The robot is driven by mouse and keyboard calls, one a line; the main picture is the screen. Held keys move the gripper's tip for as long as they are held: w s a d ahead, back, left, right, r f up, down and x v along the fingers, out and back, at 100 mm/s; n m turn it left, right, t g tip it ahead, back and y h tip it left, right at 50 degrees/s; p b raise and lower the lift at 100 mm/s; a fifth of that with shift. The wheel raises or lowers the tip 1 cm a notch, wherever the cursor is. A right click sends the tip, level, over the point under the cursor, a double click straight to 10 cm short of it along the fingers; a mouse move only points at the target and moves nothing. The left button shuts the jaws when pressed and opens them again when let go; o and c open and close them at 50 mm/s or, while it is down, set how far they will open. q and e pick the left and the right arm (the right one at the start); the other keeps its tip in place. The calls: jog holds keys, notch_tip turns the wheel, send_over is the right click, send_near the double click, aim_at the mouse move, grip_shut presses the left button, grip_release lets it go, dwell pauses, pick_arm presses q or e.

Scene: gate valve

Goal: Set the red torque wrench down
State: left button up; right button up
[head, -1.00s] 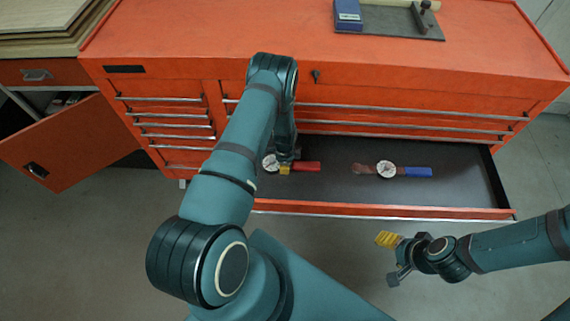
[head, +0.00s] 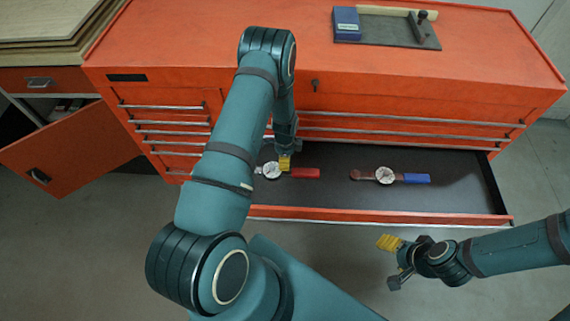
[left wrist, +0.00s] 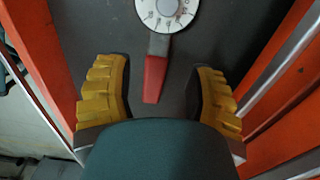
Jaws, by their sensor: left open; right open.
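The red torque wrench (head: 305,173) lies in the open drawer, its round white dial to the left and its red handle to the right. In the left wrist view its red handle (left wrist: 155,79) lies between the spread yellow fingers, touching neither. My left gripper (head: 284,162) is open just above the wrench, behind its dial; part of it is hidden by my arm. It also shows in the left wrist view (left wrist: 160,95). My right gripper (head: 391,262) is open and empty, in front of the drawer at the right.
A second torque wrench with a blue handle (head: 416,179) lies to the right in the same drawer (head: 460,200). The red cabinet (head: 430,80) carries a grey tray with a blue block (head: 346,24). A cabinet door (head: 65,150) hangs open at the left.

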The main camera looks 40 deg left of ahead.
pick_arm(q)
jog(key=s+d+r+n+h, duration=0.1)
jog(key=s+d+r+n, duration=0.3)
jog(key=d, duration=0.4)
jog(key=s+d+r+n+t+h, duration=0.1)
jog(key=s+d+r+n, duration=0.3)
jog(key=d, duration=0.4)
jog(key=s+d+r+n+h, duration=0.1)
jog(key=s+d+r+n, duration=0.4)
jog(key=d, duration=0.3)
jog(key=shift+s+n+t+h, duration=0.3)
jog(key=shift+s+t+h, duration=0.1)
jog(key=shift+s, duration=0.45)
